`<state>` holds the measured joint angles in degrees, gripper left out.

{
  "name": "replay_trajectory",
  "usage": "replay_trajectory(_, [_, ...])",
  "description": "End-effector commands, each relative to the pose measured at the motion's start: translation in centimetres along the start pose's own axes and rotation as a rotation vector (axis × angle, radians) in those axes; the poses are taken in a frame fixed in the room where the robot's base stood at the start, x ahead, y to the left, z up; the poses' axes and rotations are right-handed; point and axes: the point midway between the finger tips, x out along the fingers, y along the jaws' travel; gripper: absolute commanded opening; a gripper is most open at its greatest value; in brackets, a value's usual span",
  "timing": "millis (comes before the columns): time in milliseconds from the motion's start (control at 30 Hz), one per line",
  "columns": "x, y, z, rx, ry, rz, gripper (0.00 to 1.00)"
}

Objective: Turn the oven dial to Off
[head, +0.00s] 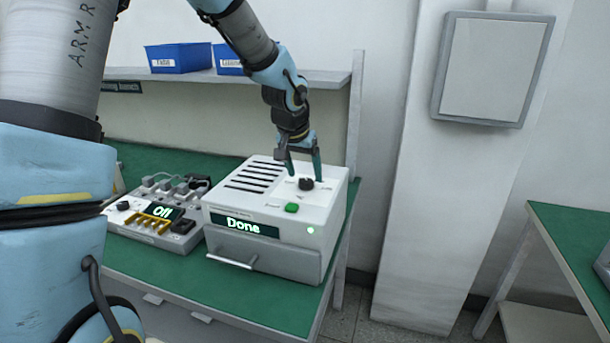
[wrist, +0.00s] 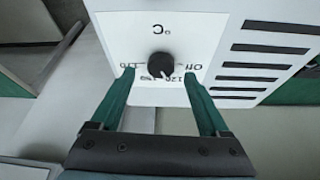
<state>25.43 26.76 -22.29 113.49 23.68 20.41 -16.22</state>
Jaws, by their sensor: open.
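The oven (head: 265,253) is a white box on the green bench, with a lit "Done" display, a green button (head: 292,208) and a front handle. Its black round dial (head: 306,184) is on the top face. In the wrist view the dial (wrist: 162,66) has upside-down markings around it, including "Off", "°C" and numbers; I cannot tell which mark it points to. My gripper (head: 304,174) points down over the dial. Its two green fingers are open, one on each side of the dial in the wrist view (wrist: 158,73), with visible gaps and nothing held.
A device (head: 153,240) with an "Off" display, knobs and yellow parts stands left of the oven. Blue bins (head: 178,58) sit on the shelf behind. A pillar with a wall panel (head: 492,68) is to the right, with another green table beyond.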

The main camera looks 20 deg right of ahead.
Motion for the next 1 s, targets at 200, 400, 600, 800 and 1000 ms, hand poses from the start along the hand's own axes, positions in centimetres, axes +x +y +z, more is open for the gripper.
replay_trajectory(200, [2.1, 0.0, 0.0, 0.000, -0.001, 0.000, 0.79])
replay_trajectory(400, [2.5, -0.1, 0.0, -0.001, 0.001, 0.000, 0.79])
replay_trajectory(600, [2.5, -0.1, 0.0, -0.001, 0.000, -0.001, 0.72])
replay_trajectory(800, [2.5, -0.1, 0.0, -0.001, 0.000, -0.001, 0.50])
replay_trajectory(1000, [2.5, -0.1, 0.0, -0.001, 0.000, -0.001, 0.27])
